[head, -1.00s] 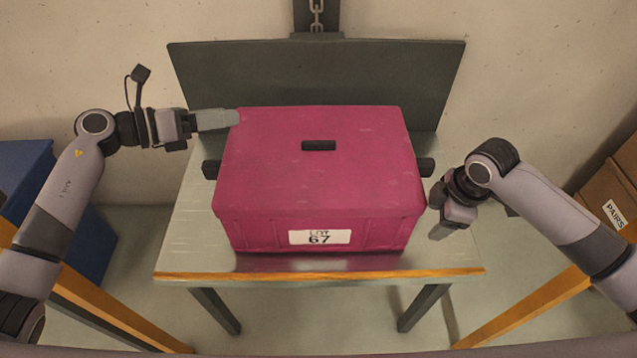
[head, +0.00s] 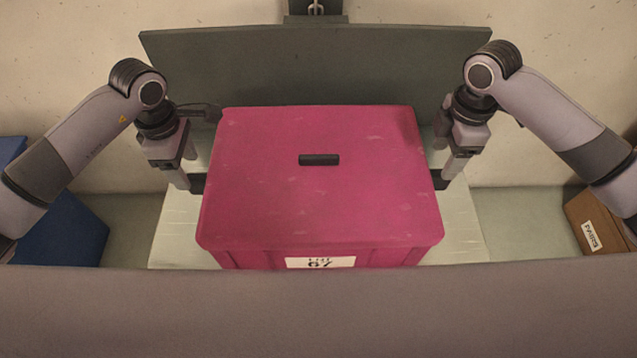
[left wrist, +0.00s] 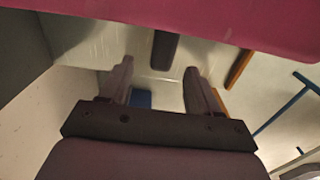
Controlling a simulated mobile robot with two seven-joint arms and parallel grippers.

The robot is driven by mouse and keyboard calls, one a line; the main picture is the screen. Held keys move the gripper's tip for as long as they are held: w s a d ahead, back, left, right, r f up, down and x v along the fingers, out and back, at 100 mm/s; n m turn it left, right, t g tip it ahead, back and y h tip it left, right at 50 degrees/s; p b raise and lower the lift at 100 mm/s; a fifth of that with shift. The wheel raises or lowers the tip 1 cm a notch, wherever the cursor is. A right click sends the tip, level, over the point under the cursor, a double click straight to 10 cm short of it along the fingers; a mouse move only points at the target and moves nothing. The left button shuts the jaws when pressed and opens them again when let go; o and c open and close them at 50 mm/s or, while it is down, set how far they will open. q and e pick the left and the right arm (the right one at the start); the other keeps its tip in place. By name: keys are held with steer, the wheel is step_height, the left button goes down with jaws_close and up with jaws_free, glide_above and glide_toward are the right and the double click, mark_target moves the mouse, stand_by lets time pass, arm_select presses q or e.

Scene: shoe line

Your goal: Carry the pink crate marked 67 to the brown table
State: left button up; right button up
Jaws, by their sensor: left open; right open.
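The pink crate marked 67 (head: 320,205) is lidded and stands on a pale metal-topped table (head: 462,225). Its label (head: 320,263) shows at the front, partly cut off by my own body. Black handles stick out at its left (head: 198,183) and right (head: 440,182). My left gripper (head: 188,168) points down at the left handle, open; in the left wrist view the handle (left wrist: 164,50) shows beyond and between the spread fingers (left wrist: 160,85). My right gripper (head: 460,162) points down at the right handle, open. Contact with either handle cannot be told. No brown table shows.
A dark upright panel (head: 320,62) stands behind the crate, with a chain (head: 317,7) above it. A blue bin (head: 62,240) is on the floor at left. A brown box marked PAIRS (head: 590,225) is at right. Pale floor shows between.

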mark_target(191, 177)
arm_select(q)
steer(key=shift+s, duration=0.15)
arm_select(e)
steer(key=shift+s, duration=0.2)
arm_select(q)
steer(key=shift+f, duration=3.55)
arm_select(e)
steer(key=shift+f, duration=3.55)
arm_select(q)
jaws_close()
arm_select(e)
jaws_close()
arm_select(q)
steer(key=shift+r, duration=0.1)
arm_select(e)
steer(key=shift+w+r, duration=0.1)
